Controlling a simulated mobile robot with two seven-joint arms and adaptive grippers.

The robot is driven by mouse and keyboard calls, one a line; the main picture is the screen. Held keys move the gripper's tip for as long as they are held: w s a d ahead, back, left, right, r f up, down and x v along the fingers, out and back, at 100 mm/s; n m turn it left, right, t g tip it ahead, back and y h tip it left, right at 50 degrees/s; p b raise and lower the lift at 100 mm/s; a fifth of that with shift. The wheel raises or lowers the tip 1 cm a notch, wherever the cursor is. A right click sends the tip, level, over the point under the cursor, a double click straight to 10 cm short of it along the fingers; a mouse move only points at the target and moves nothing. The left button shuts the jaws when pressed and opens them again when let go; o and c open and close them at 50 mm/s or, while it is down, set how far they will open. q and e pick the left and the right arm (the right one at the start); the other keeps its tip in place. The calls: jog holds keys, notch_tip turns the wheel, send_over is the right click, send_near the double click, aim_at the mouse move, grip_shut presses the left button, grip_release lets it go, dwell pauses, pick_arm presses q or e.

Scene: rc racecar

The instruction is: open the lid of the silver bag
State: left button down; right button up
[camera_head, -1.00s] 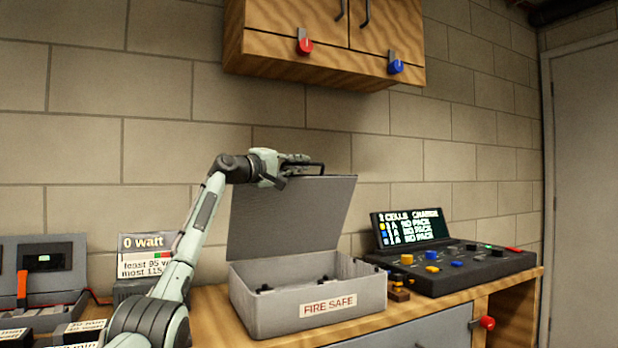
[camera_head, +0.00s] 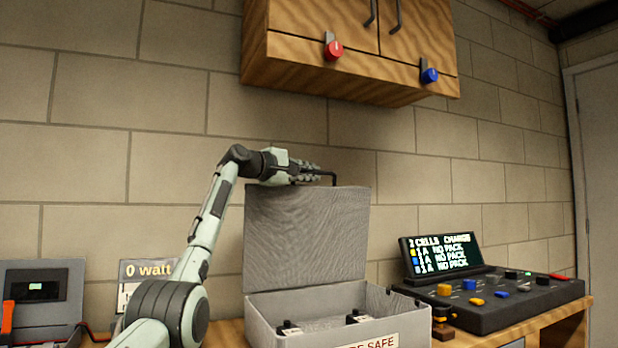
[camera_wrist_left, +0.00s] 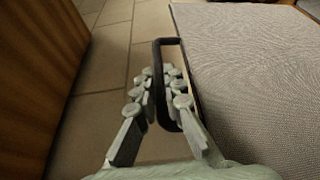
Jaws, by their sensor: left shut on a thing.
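The silver bag (camera_head: 262,315) is a grey box marked "FIRE SAFE" on the bench, its lower front cut off by the frame's edge. Its lid (camera_head: 305,240) stands upright at the back, swung up, and the bag's inside shows with dark pieces in it. My left gripper (camera_head: 308,174) is at the lid's top edge, shut on the black lid handle (camera_head: 333,178). In the left wrist view the handle (camera_wrist_left: 163,80) passes between the fingers (camera_wrist_left: 160,88), beside the grey lid surface (camera_wrist_left: 245,75). My right gripper is not in view.
A charger console (camera_head: 490,297) with a lit screen stands right of the bag. A wooden cabinet (camera_head: 350,75) with a red knob and a blue knob hangs above. A grey device (camera_head: 40,290) and a "0 watt" sign (camera_head: 148,270) are at left. A block wall stands behind.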

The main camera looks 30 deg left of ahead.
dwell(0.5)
pick_arm(q)
jog(key=c, duration=1.6)
grip_release()
jog(key=v, duration=1.2)
jog(key=shift+r, duration=0.1)
